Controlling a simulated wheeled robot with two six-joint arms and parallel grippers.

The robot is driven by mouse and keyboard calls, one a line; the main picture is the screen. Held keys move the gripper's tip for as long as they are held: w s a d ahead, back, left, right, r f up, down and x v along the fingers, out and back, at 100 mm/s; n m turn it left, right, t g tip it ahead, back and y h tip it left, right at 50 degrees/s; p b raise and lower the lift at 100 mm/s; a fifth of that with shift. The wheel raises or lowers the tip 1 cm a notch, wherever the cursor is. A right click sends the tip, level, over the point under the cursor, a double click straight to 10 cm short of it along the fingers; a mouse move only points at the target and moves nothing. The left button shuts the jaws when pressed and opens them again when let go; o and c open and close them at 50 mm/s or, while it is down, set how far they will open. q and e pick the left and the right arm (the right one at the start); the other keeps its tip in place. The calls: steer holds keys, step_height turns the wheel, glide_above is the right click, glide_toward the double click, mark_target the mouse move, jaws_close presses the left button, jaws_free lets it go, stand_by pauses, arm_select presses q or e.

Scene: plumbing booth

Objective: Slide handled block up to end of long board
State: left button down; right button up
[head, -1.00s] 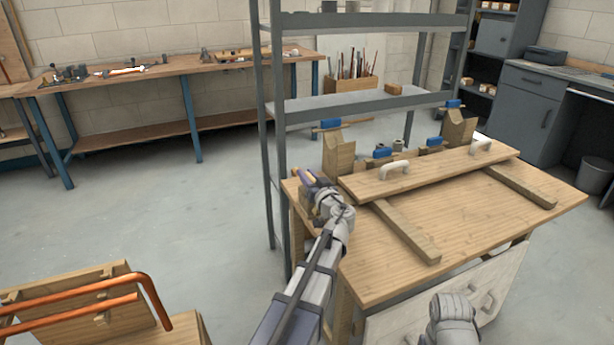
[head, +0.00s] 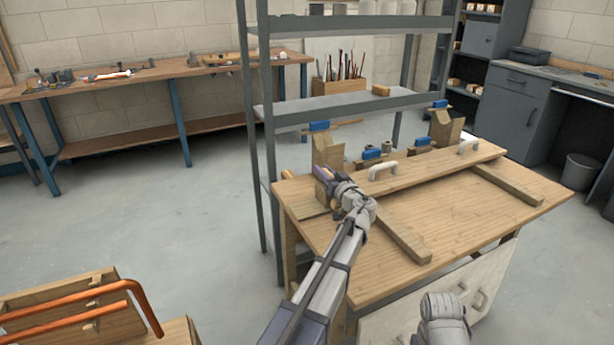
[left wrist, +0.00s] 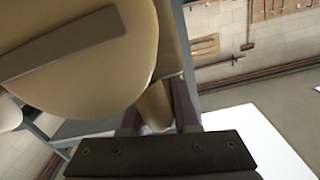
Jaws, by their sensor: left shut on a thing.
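The long board (head: 430,168) lies across two wooden rails on the bench and carries two white handles. My left gripper (head: 324,174) is at the board's left end. In the left wrist view its fingers (left wrist: 160,118) are closed around a round wooden handle (left wrist: 156,103) under a large tan body, the handled block (left wrist: 70,75). In the head view the gripper and arm hide most of the block, so I cannot tell whether it touches the board's end. My right gripper is not in view; only part of that arm shows at the bottom.
Two upright wooden blocks with blue-handled tools, left (head: 328,150) and right (head: 446,128), stand behind the board. A grey metal shelf (head: 350,108) rises behind the bench (head: 470,220). Copper pipes (head: 80,300) sit on a wooden stand at lower left.

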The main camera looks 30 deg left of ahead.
arm_select(q)
steer(key=shift+w+d, duration=0.35)
steer(key=shift+w, duration=0.15)
steer(key=c, duration=0.7)
jaws_free()
steer(key=shift+s, duration=0.1)
steer(key=v, duration=0.7)
steer(key=shift+s+d, duration=0.25)
steer(key=shift+d, duration=0.1)
